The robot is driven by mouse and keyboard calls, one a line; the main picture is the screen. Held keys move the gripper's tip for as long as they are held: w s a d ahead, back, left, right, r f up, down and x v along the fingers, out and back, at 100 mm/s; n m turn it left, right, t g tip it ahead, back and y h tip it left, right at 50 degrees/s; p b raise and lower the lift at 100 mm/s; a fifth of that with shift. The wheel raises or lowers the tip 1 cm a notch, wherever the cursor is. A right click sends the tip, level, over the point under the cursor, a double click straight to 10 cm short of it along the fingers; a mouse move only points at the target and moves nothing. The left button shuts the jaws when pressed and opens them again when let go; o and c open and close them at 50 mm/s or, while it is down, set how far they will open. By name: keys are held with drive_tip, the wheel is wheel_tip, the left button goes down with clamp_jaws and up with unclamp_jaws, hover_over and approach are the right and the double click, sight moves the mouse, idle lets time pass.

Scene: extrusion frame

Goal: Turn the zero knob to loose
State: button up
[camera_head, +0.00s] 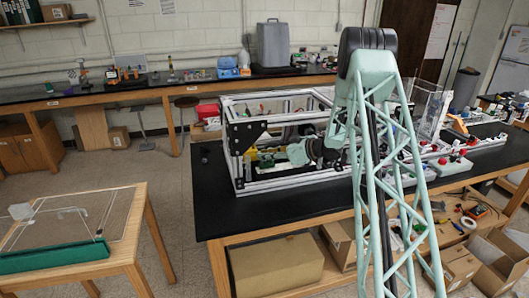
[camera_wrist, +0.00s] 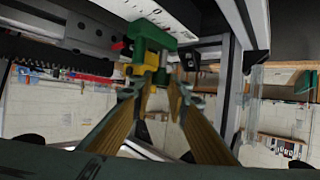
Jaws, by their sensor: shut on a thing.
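In the wrist view, the two gold fingers of my gripper (camera_wrist: 155,86) reach up to a small green and yellow fitting (camera_wrist: 150,36) under a white, marked housing (camera_wrist: 172,14). The tips are closed in on a small part at the fitting's lower end, which I take to be the zero knob (camera_wrist: 148,74). Its shape and any loose mark are too small to read. In the head view, my arm reaches down into the aluminium extrusion frame (camera_head: 285,185) on the black bench. The gripper tips and knob cannot be made out there.
Frame bars (camera_wrist: 232,90) stand close to the right of my fingers in the wrist view, and a dark rail (camera_wrist: 70,75) runs at left. In the head view, clutter fills the black bench (camera_head: 225,210) at right. Its front left corner is bare.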

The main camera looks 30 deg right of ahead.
drive_tip(key=shift+n+y, duration=0.3)
idle(0.4)
drive_tip(key=o, duration=0.8)
drive_tip(key=shift+o, duration=0.2)
drive_tip(key=v, duration=1.2)
drive_tip(key=shift+r, duration=0.2)
drive_tip(key=shift+w+d, duration=0.1)
drive_tip(key=shift+w, duration=0.05)
